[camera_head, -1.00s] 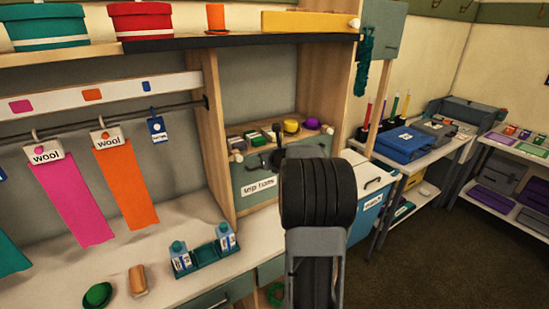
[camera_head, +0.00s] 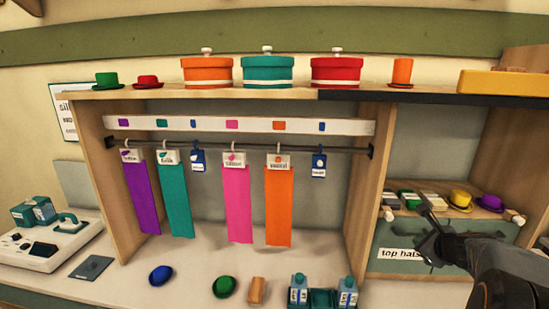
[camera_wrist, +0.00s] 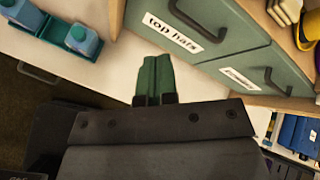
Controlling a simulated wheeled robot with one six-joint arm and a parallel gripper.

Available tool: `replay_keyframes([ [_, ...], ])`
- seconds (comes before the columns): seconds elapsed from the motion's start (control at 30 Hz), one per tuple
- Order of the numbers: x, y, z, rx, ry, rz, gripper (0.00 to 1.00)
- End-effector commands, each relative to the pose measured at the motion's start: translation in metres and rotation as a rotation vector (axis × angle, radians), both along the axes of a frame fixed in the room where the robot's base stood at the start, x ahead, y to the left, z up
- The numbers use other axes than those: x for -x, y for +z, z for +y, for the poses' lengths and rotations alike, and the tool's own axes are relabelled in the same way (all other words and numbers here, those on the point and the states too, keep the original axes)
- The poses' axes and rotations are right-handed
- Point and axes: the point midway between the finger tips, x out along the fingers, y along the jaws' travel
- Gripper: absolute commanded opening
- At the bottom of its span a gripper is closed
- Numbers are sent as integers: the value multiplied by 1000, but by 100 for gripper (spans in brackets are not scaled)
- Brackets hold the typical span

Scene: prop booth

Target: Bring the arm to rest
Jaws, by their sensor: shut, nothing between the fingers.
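My gripper (camera_head: 428,212) reaches in from the right edge of the head view, in front of the drawer labelled "top hats" (camera_head: 378,260). In the wrist view its two green fingers (camera_wrist: 155,78) are pressed together with nothing between them. They point toward the white counter edge and the front of the "top hats" drawer (camera_wrist: 165,38). No contact with the drawer or its handle shows. Part of my dark arm covers the right end of the drawer unit in the head view.
Small hats, one yellow (camera_head: 460,199) and one purple (camera_head: 490,203), sit above the drawer. Coloured strips such as the orange one (camera_head: 279,205) hang from a rail. A bottle carrier (camera_head: 322,299), brown block (camera_head: 257,290) and green hat (camera_head: 224,286) stand on the counter. Round boxes line the upper shelf.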

Motion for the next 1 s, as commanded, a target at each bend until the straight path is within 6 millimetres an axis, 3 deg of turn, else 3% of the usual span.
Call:
replay_keyframes([
  [0.1,37,-20,71,401,516,158,0],
  [0.2,76,-31,127,714,976,247,0],
  [0.3,119,-39,170,995,1403,302,0],
  [0.43,164,-40,203,1287,1801,335,0],
  [0.53,181,-35,220,1432,1924,331,0],
  [0.7,187,-21,246,1560,1961,243,0],
  [1.0,187,-17,255,1585,1973,209,0],
])
